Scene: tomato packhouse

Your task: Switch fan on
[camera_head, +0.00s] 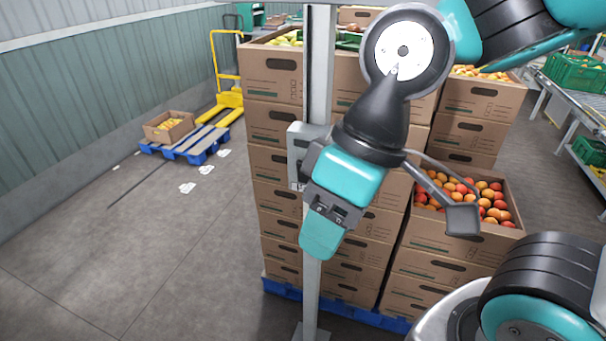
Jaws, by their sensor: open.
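A grey box (297,148), which looks like a switch box, is fixed to an upright metal post (319,65). My gripper (321,238) hangs in front of the post, just below and right of the box, and covers part of both. Its jaws are open and I see nothing held between them. The gap between gripper and box cannot be judged from this one view. The face of the box is seen at an angle, and no switch or button on it can be made out. No fan can be made out.
Stacked cardboard cartons (273,123) stand on a blue pallet (342,309) close behind the post. An open carton (455,239) holds red-orange fruit. A yellow pallet jack (227,75) and a small carton (166,133) are further left. The floor at left is mostly clear.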

